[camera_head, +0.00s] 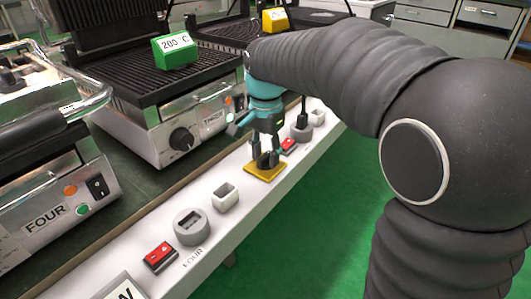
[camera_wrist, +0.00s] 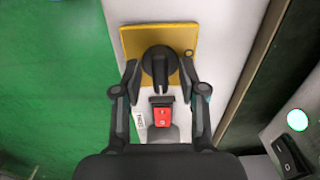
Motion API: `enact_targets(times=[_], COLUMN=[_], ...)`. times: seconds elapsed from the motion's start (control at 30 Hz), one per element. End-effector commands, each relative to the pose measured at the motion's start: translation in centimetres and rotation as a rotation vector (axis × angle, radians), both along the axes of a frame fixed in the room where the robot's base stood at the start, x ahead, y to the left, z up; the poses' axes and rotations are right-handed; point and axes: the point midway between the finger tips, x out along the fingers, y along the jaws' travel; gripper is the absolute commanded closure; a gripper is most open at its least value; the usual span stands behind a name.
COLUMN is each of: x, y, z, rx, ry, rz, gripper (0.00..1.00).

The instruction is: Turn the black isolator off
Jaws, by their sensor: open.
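The black isolator (camera_wrist: 159,68) is a rotary knob on a yellow square plate (camera_wrist: 185,38), mounted on the white ledge. In the wrist view its raised grip runs up and down the picture. In the head view the knob is mostly hidden by my fingers, and the yellow plate (camera_head: 265,172) shows beneath them. My gripper (camera_wrist: 159,76) is open, with one finger on each side of the knob. I see a small gap on each side in the wrist view. In the head view my gripper (camera_head: 265,150) points down at the plate.
A red switch (camera_wrist: 162,116) sits close to the plate, between my fingers' bases. Another red switch (camera_head: 159,256), a grey round socket (camera_head: 191,227) and a small grey box (camera_head: 225,197) stand along the ledge. Grills with a green 200 C block (camera_head: 175,51) stand to the left.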

Motion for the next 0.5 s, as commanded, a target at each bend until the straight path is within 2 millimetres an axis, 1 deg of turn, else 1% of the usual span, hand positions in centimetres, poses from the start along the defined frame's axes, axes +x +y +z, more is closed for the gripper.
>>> enact_targets(times=[0.1,0.13,0.17,0.2,0.27,0.3,0.5], x=[0.00,-0.01,-0.01,-0.01,-0.01,-0.01,-0.02], y=[0.00,-0.01,-0.01,0.00,0.00,0.00,-0.01], z=[0.01,0.02,0.02,0.02,0.03,0.03,0.04], rx=[0.000,0.000,0.000,0.000,0.000,0.000,-0.001], ry=[0.000,0.000,0.000,0.000,0.000,0.000,0.001], rz=[0.000,0.000,0.000,0.000,0.000,0.000,0.002], gripper=[0.58,0.63,0.71,0.81,0.96,1.00,1.00])
